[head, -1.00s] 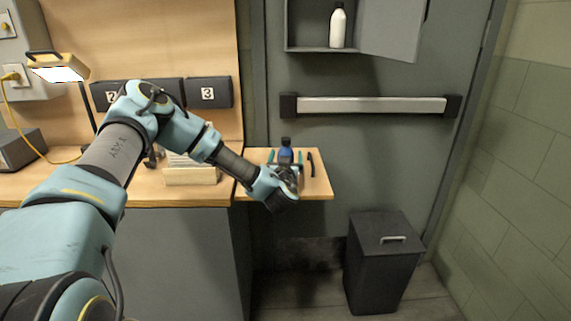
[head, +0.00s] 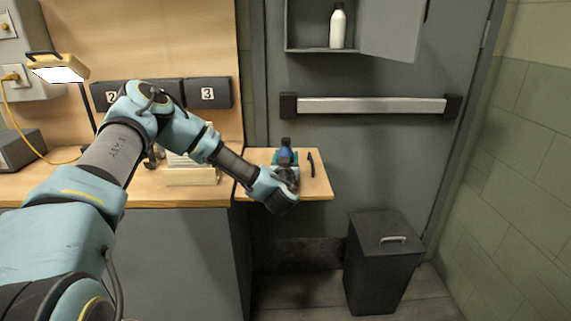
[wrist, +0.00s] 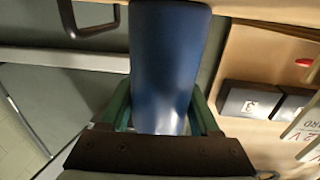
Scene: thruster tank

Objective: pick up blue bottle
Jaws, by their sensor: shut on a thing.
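The blue bottle (head: 286,153) with a dark cap stands upright over the small wooden side shelf in the head view. In the wrist view the blue bottle (wrist: 168,60) fills the middle of the picture, between the green fingers of my gripper (wrist: 160,118). My gripper (head: 286,163) is shut on the bottle's sides. The bottle's lower part is hidden behind my wrist in the head view. I cannot tell whether its base touches the shelf.
A black tool (head: 311,164) lies on the shelf (head: 318,187) to the right of the bottle. A dark bin (head: 383,262) stands on the floor at right. A white bottle (head: 338,27) stands in an open wall cabinet (head: 305,22). A grey door with a push bar (head: 372,106) is behind.

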